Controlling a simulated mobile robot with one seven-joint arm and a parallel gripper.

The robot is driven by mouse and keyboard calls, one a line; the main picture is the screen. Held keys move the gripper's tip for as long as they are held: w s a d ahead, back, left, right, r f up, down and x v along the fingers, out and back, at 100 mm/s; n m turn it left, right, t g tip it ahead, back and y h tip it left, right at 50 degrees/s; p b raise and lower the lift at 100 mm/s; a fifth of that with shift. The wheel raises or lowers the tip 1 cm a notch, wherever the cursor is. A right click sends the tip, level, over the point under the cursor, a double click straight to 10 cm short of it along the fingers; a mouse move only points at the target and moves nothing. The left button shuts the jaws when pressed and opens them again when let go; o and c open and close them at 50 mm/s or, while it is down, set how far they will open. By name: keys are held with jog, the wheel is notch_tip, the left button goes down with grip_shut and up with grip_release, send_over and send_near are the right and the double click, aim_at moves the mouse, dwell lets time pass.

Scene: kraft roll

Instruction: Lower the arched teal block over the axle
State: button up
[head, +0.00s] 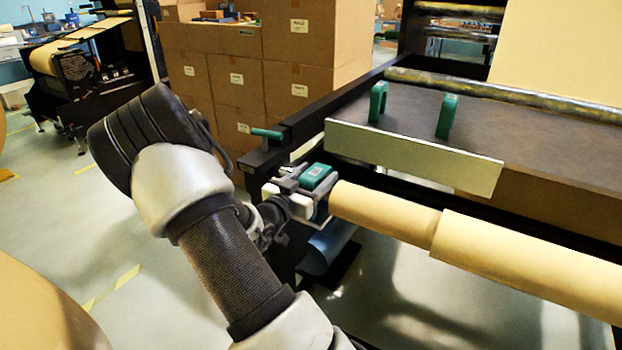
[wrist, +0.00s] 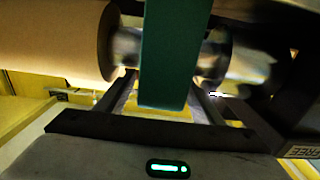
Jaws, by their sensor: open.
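The teal block (head: 318,176) sits at the left end of the paper roll (head: 385,213), by my gripper (head: 300,188). In the wrist view the teal block (wrist: 165,55) stands across the metal axle (wrist: 128,46), whose metal shows on both sides of it. The roll's end (wrist: 60,40) is left of the block, with a short stretch of axle between. My gripper (wrist: 166,88) is open, one finger on each side of the block, with gaps showing. The block's arch and its seat on the axle are hidden.
Two more teal arched pieces (head: 378,101) stand on the machine's dark table behind a pale metal plate (head: 410,155). A teal-handled lever (head: 267,133) is on the frame behind my gripper. Stacked cartons (head: 300,85) stand behind.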

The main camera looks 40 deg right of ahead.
jog(key=p+v, duration=0.2)
jog(key=v, duration=1.5)
jog(key=shift+p, duration=0.3)
jog(key=shift+a, duration=0.15)
